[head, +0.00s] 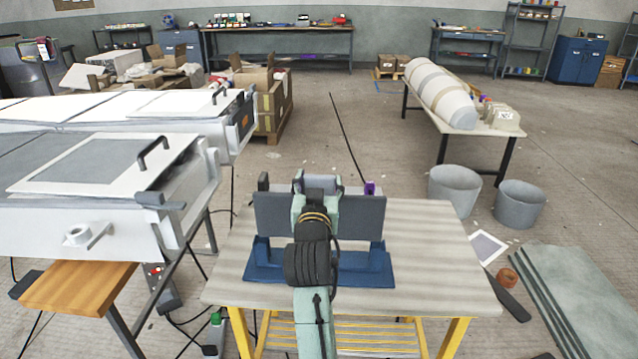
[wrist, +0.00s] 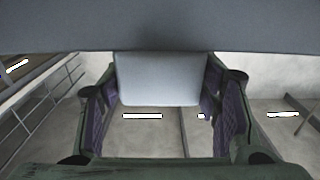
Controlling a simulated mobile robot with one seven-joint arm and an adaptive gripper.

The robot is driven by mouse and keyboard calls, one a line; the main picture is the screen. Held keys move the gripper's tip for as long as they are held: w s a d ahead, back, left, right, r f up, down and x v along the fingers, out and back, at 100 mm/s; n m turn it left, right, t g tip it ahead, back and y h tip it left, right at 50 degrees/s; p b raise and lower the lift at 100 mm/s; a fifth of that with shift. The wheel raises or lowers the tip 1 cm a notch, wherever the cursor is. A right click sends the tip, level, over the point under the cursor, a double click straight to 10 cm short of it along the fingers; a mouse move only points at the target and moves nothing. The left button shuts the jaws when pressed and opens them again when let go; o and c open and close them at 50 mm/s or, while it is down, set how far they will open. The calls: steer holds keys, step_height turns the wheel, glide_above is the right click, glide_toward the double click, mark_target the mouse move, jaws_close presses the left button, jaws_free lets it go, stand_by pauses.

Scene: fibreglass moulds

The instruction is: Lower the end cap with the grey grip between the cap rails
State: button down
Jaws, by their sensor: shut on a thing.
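The dark grey end cap (head: 371,214) stands upright at a low blue stand (head: 345,268) on the table. Its lower edge is partly hidden by the blue uprights (head: 262,247) and my arm. My gripper (head: 318,186) is at the middle of the cap's top edge, shut on the grey grip (head: 320,181). In the wrist view the pale grey grip (wrist: 160,80) shows between my purple-padded fingers, with the cap (wrist: 160,28) as a broad band above. I cannot tell which parts are the cap rails, nor whether the cap touches the stand.
A purple piece (head: 369,188) and a dark piece (head: 263,182) show at the cap's top edge. The table (head: 435,270) is bare around the stand. White moulds (head: 185,190) with handles stand close on the left. Grey tubs (head: 520,203) and sheets (head: 570,290) are on the right floor.

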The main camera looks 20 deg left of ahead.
steer(key=shift+f+b, duration=2.9)
steer(key=shift+f, duration=1.15)
steer(key=shift+c, duration=2.4)
jaws_free()
steer(key=v, duration=0.7)
steer(key=shift+s, duration=0.3)
steer(key=shift+d+r, duration=0.1)
